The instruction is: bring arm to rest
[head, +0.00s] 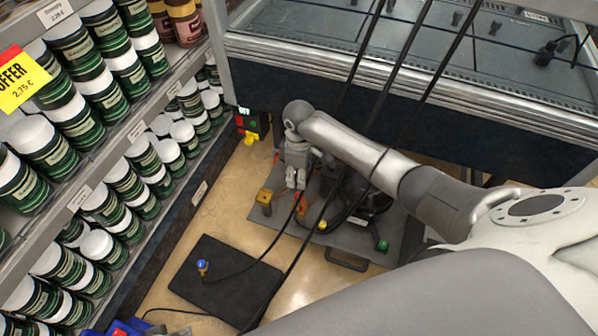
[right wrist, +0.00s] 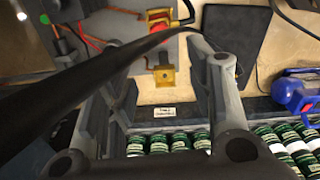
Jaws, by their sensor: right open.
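My right arm reaches in from the right in the head view. Its gripper (head: 296,180) points down above the grey base plate (head: 345,240) of the pump. In the right wrist view the gripper (right wrist: 150,65) has its fingers wide apart with nothing held between them. A dark cable or hose crosses in front of the fingers there, and I cannot tell whether it touches them. The black pump body (head: 368,197) is partly hidden by my arm and cables. A yellow fitting (head: 264,197) stands on the plate's left and also shows in the wrist view (right wrist: 164,77). My left gripper is not visible.
Shelves of green jars (head: 125,185) line the left. A refrigerated cabinet (head: 430,90) stands behind. A black mat (head: 225,290) with a blue knob (head: 202,265) lies on the floor. A switch box (head: 247,125) sits near the shelf. Several black cables cross the area.

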